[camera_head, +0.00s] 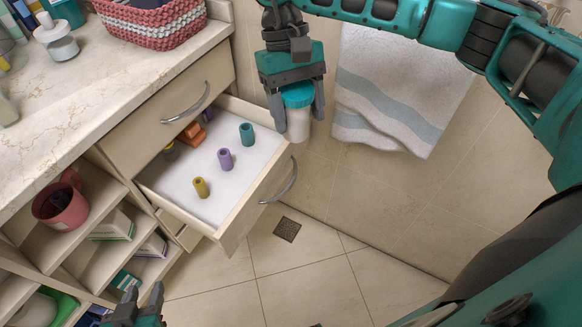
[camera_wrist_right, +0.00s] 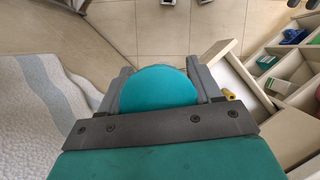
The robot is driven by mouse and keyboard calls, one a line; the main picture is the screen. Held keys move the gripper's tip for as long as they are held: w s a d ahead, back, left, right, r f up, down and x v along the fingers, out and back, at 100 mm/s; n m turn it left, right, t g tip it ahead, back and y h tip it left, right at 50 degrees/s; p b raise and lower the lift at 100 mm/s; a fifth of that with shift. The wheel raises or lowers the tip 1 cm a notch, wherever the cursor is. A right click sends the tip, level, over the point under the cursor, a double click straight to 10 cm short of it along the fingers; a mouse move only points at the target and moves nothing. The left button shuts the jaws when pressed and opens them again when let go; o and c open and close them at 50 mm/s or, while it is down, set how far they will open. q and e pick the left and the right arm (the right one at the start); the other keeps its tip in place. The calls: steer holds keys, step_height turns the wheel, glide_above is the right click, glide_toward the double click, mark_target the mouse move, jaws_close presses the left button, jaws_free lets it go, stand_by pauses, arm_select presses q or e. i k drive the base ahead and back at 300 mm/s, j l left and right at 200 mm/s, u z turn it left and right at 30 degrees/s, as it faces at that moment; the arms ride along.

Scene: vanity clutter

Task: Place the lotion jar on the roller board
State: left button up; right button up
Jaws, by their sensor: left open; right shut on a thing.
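The lotion jar (camera_head: 298,122), white with a teal lid, hangs upright in my right gripper (camera_head: 299,116), which is shut on it. In the right wrist view its round teal lid (camera_wrist_right: 160,90) sits between the fingers. The jar is in the air to the right of the open drawer. The white board (camera_head: 185,183) inside the drawer, which looks like the roller board, has teal (camera_head: 247,134), purple (camera_head: 225,160) and yellow (camera_head: 200,187) rollers standing on it. My left gripper (camera_head: 143,293) is open and empty at the lower left, near the shelves.
Orange items (camera_head: 192,134) are at the drawer's back. A towel (camera_head: 395,85) hangs on the wall at right. Shelves hold a pink mug (camera_head: 62,205) and boxes. The marble counter (camera_head: 90,85) is at upper left.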

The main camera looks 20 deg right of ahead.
mark_target(241, 194)
steer(key=j+z, duration=0.2)
steer(key=z, duration=0.15)
steer(key=j+z, duration=0.2)
steer(key=z, duration=0.15)
steer(key=j, duration=0.35)
steer(key=i+j, duration=0.1)
steer(key=j, duration=0.25)
steer(key=i, duration=0.3)
